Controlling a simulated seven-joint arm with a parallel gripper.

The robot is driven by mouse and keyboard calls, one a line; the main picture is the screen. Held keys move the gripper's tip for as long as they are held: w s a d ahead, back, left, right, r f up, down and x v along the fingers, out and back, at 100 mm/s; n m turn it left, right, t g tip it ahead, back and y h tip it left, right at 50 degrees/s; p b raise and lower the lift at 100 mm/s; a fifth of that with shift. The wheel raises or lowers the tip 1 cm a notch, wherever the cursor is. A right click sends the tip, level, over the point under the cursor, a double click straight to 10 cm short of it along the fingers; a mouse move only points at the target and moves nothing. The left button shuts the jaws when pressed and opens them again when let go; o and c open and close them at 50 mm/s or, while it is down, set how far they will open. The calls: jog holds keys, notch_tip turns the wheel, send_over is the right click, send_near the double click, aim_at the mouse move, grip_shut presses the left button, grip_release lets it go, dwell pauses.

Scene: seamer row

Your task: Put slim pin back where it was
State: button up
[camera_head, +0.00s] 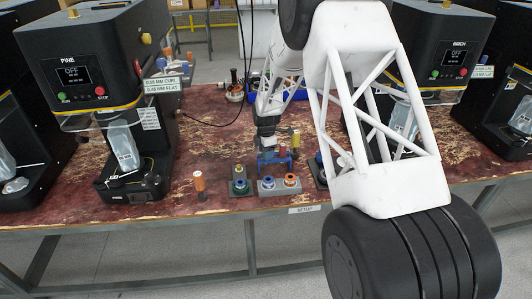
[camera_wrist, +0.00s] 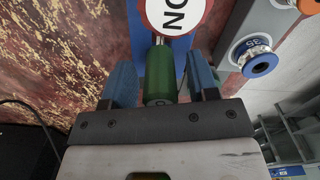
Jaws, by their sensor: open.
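My gripper (camera_wrist: 160,76) is open, with a blue finger on each side of a green cylinder with a thin metal tip. This green piece (camera_wrist: 159,72) may be the slim pin; I cannot tell for sure. Gaps show between it and the fingers. In the head view my gripper (camera_head: 275,158) is low over the bench, behind a grey block (camera_head: 266,191) with a blue ring and an orange ring. That block also shows in the wrist view (camera_wrist: 238,22) at the upper right, with its blue ring (camera_wrist: 258,57) marked with a number. The green piece is not clear in the head view.
A blue plate with a red-ringed "NO" sign (camera_wrist: 174,12) lies just beyond the green piece. Dark machines (camera_head: 90,60) flank the worn red bench (camera_head: 215,130).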

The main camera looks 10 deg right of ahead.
notch_tip(320, 180, up, 12)
jog(key=shift+r, duration=0.1)
dwell(0.5)
dwell(0.5)
jog(key=shift+r, duration=0.1)
jog(key=s+d+r+m+t, duration=0.15)
jog(key=s+r+m, duration=0.35)
jog(key=s+r, duration=0.6)
jog(key=s+d+r+m, duration=0.2)
jog(key=s+r+m, duration=0.4)
jog(key=s, duration=0.9)
jog(key=s+d+r+m+t, duration=0.1)
jog(key=s+m, duration=0.9)
jog(key=s, duration=1.8)
jog(key=shift+d+r, duration=0.45)
jog(key=shift+d, duration=0.25)
